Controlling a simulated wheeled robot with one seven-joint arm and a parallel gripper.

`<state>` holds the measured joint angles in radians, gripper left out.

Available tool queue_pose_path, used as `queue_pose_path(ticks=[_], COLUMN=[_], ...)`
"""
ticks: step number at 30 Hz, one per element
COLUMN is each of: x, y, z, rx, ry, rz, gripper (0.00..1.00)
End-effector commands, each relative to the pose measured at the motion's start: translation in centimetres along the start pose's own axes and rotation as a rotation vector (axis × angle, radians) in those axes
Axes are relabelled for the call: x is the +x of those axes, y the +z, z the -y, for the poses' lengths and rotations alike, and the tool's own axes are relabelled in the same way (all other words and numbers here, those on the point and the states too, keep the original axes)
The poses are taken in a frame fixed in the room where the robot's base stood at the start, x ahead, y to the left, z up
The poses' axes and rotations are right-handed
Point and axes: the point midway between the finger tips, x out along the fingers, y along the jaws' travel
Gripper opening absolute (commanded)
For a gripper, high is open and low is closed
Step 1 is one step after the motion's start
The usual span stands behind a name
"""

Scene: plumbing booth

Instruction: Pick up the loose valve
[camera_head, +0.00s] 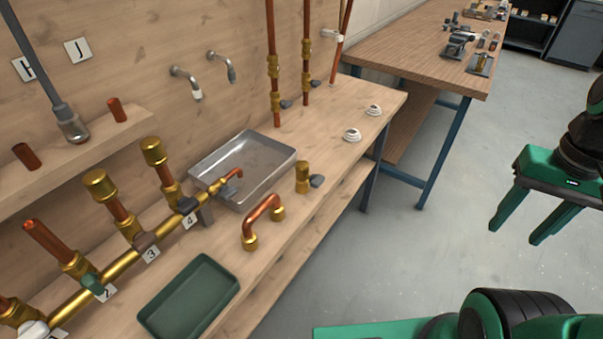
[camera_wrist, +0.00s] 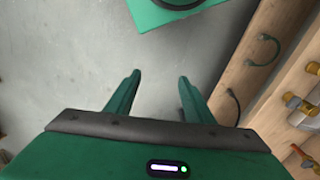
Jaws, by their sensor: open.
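The loose valve (camera_head: 303,178) is a short brass body with a dark grey handle on its right side. It stands upright on the wooden bench, right of a copper U-shaped pipe and in front of the metal tray. My gripper (camera_head: 517,232) is green and hangs over the floor at the right of the head view, well away from the bench and valve. In the wrist view my gripper (camera_wrist: 160,77) has its two fingers apart with only grey floor between them. Brass fittings (camera_wrist: 293,101) show at the right of that view; I cannot tell whether the valve is among them.
The copper U-pipe (camera_head: 263,219) with brass ends, the green tray (camera_head: 150,318) and the metal tray (camera_head: 209,159) sit near the valve. A brass manifold (camera_head: 124,262) with upright pipes runs along the left. Two white fittings (camera_head: 352,135) lie behind. Open floor (camera_head: 370,262) separates me from the bench.

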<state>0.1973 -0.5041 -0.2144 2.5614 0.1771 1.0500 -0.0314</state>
Motion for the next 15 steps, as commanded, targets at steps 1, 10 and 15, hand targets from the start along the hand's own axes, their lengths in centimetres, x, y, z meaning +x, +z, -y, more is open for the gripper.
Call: queue_pose_path(ticks=[1,10,15], x=[-0.1,-0.6,-0.4], y=[-1.0,-8.7,-9.2], z=[0.9,15.3,26.5], rx=[-0.052,-0.645,-0.999], ry=[-0.002,-0.074,-0.149], rz=[-0.009,-0.138,-0.217], gripper=[0.48,0.48,0.48])
